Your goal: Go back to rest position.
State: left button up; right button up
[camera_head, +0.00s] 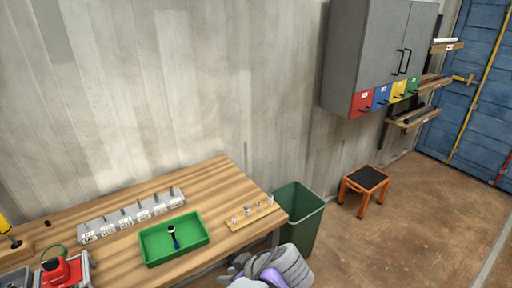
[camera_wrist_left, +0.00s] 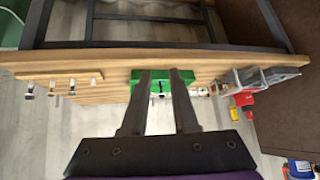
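My left gripper (camera_wrist_left: 163,78) shows in the left wrist view with its two dark fingers apart and nothing between them. Beyond the fingertips is the green tray (camera_wrist_left: 190,76) on the wooden bench, apart from them as far as I can see. In the head view a grey and purple part of my arm (camera_head: 268,268) shows at the bottom, in front of the bench's right end; its fingers cannot be made out there. My right gripper is not in view.
An orange stool (camera_head: 364,188) is farther right; floor is clear.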

pick_arm(q)
jog(key=s+a+f+m+h, duration=0.6)
jog(key=s+a+f+m, duration=0.2)
jog(key=s+a, duration=0.4)
jog(key=shift+f+m+h, duration=0.2)
jog(key=shift+m+h, duration=0.1)
jog(key=shift+m, duration=0.3)
jog(key=shift+a, duration=0.15)
